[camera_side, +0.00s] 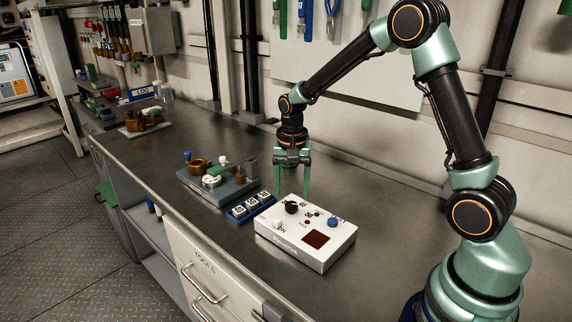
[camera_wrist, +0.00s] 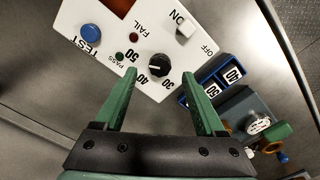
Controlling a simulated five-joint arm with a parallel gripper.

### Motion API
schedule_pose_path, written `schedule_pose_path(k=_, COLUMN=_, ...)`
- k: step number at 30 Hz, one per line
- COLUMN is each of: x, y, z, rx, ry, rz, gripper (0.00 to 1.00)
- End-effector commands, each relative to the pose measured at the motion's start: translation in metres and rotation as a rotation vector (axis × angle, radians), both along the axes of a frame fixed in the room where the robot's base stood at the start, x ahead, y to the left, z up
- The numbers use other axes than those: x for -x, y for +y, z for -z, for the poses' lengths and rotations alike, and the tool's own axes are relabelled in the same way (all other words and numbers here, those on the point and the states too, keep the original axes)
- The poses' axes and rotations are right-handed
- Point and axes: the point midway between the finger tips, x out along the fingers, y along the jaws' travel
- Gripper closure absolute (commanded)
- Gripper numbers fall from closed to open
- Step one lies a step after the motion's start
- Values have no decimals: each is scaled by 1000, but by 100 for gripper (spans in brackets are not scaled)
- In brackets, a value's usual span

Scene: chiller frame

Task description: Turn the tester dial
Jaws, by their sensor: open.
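The white tester box (camera_side: 318,247) sits on the metal bench, with a dark red window on its top. Its black dial (camera_side: 291,207) shows near the back left of the top; in the wrist view the dial (camera_wrist: 158,66) stands among the printed numbers 30, 40 and 50. A blue TEST button (camera_side: 333,221) and a white ON/OFF switch (camera_wrist: 186,27) are on the same face. My gripper (camera_side: 292,192) points down behind the box. In the wrist view its green fingers (camera_wrist: 160,85) are apart and empty, with the dial between and just beyond their tips.
A blue holder with numbered blocks (camera_side: 251,206) stands left of the tester. A grey fixture (camera_side: 217,184) with brass parts and a green lever is farther left. The bench (camera_side: 150,157) has bare room behind and beyond these.

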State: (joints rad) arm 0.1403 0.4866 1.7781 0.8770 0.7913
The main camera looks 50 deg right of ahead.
Motion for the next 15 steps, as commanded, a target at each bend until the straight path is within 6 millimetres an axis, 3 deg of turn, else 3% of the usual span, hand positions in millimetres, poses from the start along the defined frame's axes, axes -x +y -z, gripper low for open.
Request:
schedule_pose_path(k=7, x=-1, y=0, z=-53, rx=1, ry=-6, rz=0, gripper=28)
schedule_pose_path(k=15, x=0, y=0, z=-83, rx=0, ry=-1, rz=1, gripper=28)
